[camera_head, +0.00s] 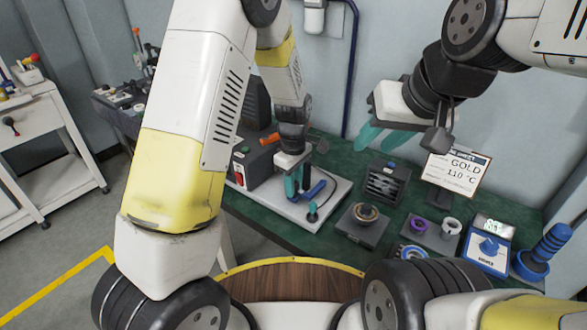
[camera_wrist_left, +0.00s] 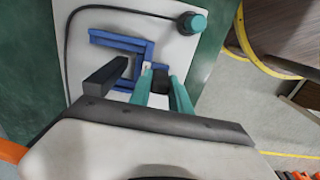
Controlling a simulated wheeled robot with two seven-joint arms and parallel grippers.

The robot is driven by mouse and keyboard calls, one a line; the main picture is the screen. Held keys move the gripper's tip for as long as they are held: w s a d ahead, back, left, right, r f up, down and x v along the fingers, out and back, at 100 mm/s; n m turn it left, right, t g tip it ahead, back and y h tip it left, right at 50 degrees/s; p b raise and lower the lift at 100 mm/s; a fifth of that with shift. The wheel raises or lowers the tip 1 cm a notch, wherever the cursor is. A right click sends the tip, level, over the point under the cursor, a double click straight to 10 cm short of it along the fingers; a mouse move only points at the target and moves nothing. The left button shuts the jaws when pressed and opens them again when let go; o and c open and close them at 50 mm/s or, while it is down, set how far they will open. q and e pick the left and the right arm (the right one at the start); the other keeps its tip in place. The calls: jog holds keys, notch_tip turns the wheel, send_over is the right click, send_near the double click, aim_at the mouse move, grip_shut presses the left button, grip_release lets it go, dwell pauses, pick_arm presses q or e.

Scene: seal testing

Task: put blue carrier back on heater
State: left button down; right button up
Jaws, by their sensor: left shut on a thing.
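My left gripper (camera_head: 297,188) is low over a white plate (camera_head: 325,213) on the green table. In the left wrist view its teal fingers (camera_wrist_left: 163,90) are shut on a small dark piece, mostly hidden between them. A blue angled part (camera_wrist_left: 118,42) lies beside the fingertips; I cannot tell whether they touch it.
A dark block with a gold-coloured ring (camera_head: 366,213), a purple ring (camera_head: 418,225) and a white ring (camera_head: 451,228) stand right of the plate. A cabled teal button (camera_wrist_left: 193,22) is on the plate.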

pick_arm(q)
jog(key=shift+f, duration=0.35)
jog(key=c, duration=1.1)
grip_release()
jog(key=shift+r, duration=5.5)
